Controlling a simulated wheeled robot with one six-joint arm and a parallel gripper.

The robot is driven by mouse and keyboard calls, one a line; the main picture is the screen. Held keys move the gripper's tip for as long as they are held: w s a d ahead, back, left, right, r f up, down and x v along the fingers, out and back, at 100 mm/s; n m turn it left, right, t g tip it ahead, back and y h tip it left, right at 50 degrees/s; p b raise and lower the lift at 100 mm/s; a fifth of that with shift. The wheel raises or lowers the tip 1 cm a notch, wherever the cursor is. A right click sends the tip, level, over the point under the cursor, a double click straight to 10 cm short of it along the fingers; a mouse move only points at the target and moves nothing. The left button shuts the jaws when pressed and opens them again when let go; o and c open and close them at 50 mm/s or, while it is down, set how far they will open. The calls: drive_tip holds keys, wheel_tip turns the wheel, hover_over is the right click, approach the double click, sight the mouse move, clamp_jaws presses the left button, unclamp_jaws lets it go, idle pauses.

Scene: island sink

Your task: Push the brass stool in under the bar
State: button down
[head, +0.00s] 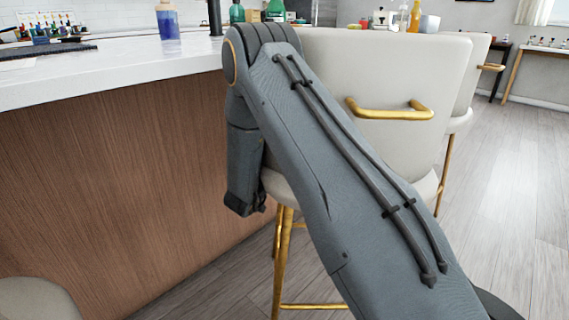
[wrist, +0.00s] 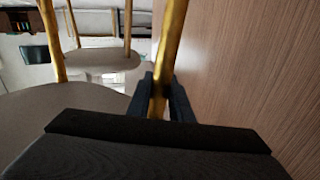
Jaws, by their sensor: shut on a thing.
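The brass stool has a cream back (head: 400,75) with a brass handle (head: 390,110) and brass legs (head: 283,262). It stands upright beside the bar's wood panel (head: 90,180); my arm crosses in front of part of its back and seat. In the head view my gripper points down at the seat's left side, its fingertips hard to make out. In the wrist view my gripper (wrist: 160,95) is shut on a brass leg (wrist: 171,35), with a dark finger on either side. The wood panel (wrist: 250,70) is close on the right there.
A second cream stool (head: 466,65) stands behind, along the bar. Part of a pale rounded seat (head: 35,300) shows at lower left. The white countertop (head: 110,65) overhangs the panel and holds bottles. Open wood floor (head: 510,190) lies to the right.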

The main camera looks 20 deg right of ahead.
drive_tip(key=shift+w+r, duration=0.1)
drive_tip(key=shift+w, duration=0.4)
drive_tip(key=c, duration=1.5)
unclamp_jaws()
drive_tip(key=shift+d, duration=0.1)
drive_tip(key=shift+s, duration=0.2)
